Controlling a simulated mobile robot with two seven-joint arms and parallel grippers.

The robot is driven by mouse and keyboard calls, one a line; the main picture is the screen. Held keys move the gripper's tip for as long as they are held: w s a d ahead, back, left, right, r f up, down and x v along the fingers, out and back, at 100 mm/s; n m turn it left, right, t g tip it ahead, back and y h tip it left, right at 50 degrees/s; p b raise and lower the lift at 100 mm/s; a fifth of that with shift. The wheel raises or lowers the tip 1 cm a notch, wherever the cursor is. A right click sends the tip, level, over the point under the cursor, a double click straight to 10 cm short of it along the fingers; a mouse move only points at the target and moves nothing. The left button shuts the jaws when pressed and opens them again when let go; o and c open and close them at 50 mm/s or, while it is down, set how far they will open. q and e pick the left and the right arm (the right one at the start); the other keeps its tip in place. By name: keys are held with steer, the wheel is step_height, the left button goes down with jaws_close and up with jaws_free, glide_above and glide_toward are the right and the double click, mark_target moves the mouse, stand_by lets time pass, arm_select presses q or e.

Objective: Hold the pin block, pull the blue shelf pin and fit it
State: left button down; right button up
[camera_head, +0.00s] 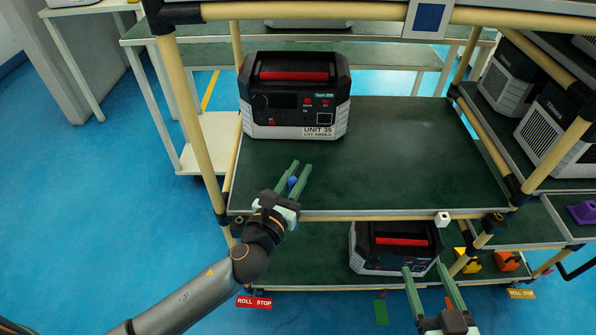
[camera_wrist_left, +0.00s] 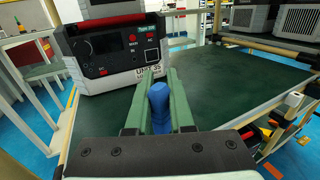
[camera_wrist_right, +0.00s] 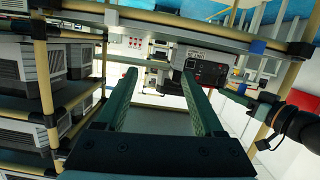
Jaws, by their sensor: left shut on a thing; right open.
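The blue shelf pin (camera_wrist_left: 159,105) is between the green fingers of my left gripper (camera_wrist_left: 158,95), which is shut on it. In the head view the pin (camera_head: 292,183) shows between the fingertips of my left gripper (camera_head: 298,172), above the front left of the green shelf (camera_head: 400,165). My right gripper (camera_head: 433,268) is open and empty, low in front of the rack, below the upper shelf's front edge. In the right wrist view its fingers (camera_wrist_right: 160,95) stand wide apart with nothing between them. I cannot make out the pin block for certain.
A power unit labelled UNIT 35 (camera_head: 296,95) stands at the back left of the shelf. Another unit (camera_head: 394,247) sits on the lower shelf. A white block (camera_head: 442,219) is at the shelf's front edge. Yellow (camera_head: 463,262) and orange (camera_head: 507,261) pieces lie lower right. The shelf's right side is clear.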

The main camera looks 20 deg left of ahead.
arm_select(q)
step_height(320, 180, down, 3)
steer(key=shift+f+b, duration=0.1)
steer(key=shift+b, duration=1.1)
steer(key=shift+f+b, duration=0.45)
arm_select(e)
step_height(320, 180, up, 19)
steer(key=s+a+n+t+y, duration=0.1)
steer(key=s+n+t+y, duration=0.1)
steer(key=n+t+y, duration=0.3)
steer(key=shift+a+t+y, duration=0.15)
steer(key=shift+t+y, duration=0.35)
steer(key=shift+t, duration=0.5)
arm_select(q)
steer(key=c, duration=1.4)
jaws_free()
jaws_close()
arm_select(e)
steer(key=shift+w, duration=0.1)
steer(key=shift+f+h, duration=0.3)
steer(key=shift+f, duration=0.1)
arm_select(q)
steer(key=shift+p, duration=0.5)
arm_select(e)
steer(key=shift+r, duration=0.7)
